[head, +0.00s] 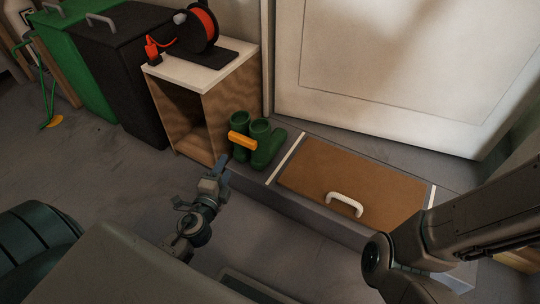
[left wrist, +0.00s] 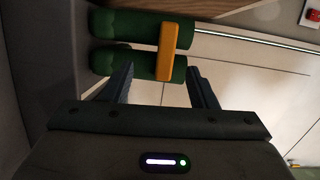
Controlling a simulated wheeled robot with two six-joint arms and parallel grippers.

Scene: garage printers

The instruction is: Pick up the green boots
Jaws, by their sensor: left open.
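The green boots (head: 264,150) stand upright side by side on a grey ledge, against the right side of a wooden cabinet. A yellow-orange bar (head: 242,141) joins them near the top. My left gripper (head: 214,180) is in front of and a little left of the boots in the head view, apart from them. In the left wrist view my left gripper (left wrist: 163,84) is open and empty, its fingers pointing toward the boots (left wrist: 122,62) and the orange bar (left wrist: 168,52). My right arm shows at the lower right of the head view, but its gripper is out of sight.
The wooden cabinet (head: 222,102) with a white top carries a red cable reel (head: 200,25). Black (head: 112,62) and green (head: 82,58) bins stand left of it. A brown hatch (head: 345,180) with a white handle (head: 344,203) lies right of the boots. A white door (head: 400,75) stands behind.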

